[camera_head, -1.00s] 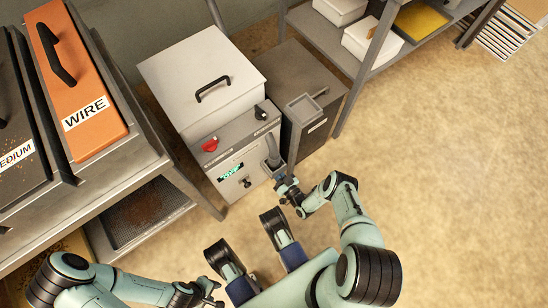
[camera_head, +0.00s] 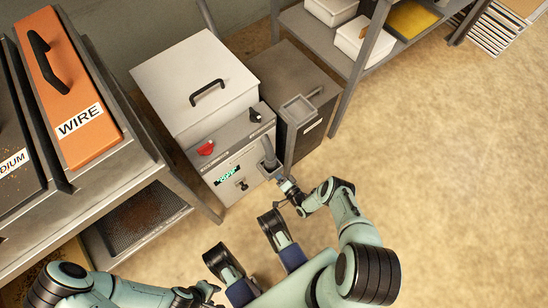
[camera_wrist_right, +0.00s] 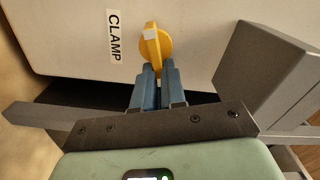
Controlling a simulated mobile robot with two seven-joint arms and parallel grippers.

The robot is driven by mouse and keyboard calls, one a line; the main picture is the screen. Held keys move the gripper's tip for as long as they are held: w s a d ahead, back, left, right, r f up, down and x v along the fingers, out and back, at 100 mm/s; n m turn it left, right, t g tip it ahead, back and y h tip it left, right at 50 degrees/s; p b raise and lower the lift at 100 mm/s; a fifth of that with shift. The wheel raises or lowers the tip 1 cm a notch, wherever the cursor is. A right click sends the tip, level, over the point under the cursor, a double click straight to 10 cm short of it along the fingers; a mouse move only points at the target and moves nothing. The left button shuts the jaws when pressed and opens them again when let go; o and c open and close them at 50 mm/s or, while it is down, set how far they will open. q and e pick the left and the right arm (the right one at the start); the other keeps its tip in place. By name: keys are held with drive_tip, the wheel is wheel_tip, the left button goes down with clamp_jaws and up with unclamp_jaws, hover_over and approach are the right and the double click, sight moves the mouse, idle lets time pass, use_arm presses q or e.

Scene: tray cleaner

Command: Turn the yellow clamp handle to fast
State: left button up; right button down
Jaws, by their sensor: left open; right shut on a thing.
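The yellow clamp handle (camera_wrist_right: 155,47) shows in the right wrist view, on a pale panel beside a CLAMP label (camera_wrist_right: 114,36). Its grip has a white patch and stands out from a round yellow base. My right gripper (camera_wrist_right: 154,82) has its blue fingers shut on the near end of the handle. In the head view my right gripper (camera_head: 282,184) is at the lower right front of the white machine (camera_head: 190,85), and the handle is hidden there. My left gripper (camera_head: 212,290) is open and empty, low in the picture, far from the machine.
The machine's front has a red knob (camera_head: 205,148), a black knob (camera_head: 255,116) and a lit display (camera_head: 228,175). A dark cabinet (camera_head: 295,75) adjoins it on the right. A bench with an orange WIRE case (camera_head: 68,85) stands left. The floor at right is clear.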

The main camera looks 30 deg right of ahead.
drive_tip(key=shift+s+f+m, duration=0.1)
drive_tip(key=shift+f+m, duration=0.15)
drive_tip(key=shift+m, duration=0.6)
drive_tip(key=shift+f+m, duration=0.2)
drive_tip(key=shift+m, duration=0.65)
drive_tip(key=c, duration=1.2)
unclamp_jaws()
drive_tip(key=shift+m, duration=0.3)
use_arm(q)
drive_tip(key=shift+t, duration=0.9)
drive_tip(key=w+r+p, duration=0.1)
drive_tip(key=w, duration=0.2)
drive_tip(key=w+r+p, duration=0.1)
drive_tip(key=w, duration=0.1)
drive_tip(key=shift+d+r+p, duration=0.3)
drive_tip(key=shift+r+p, duration=0.05)
use_arm(e)
drive_tip(key=s+d, duration=0.1)
drive_tip(key=s, duration=1.2)
drive_tip(key=shift+s, duration=0.15)
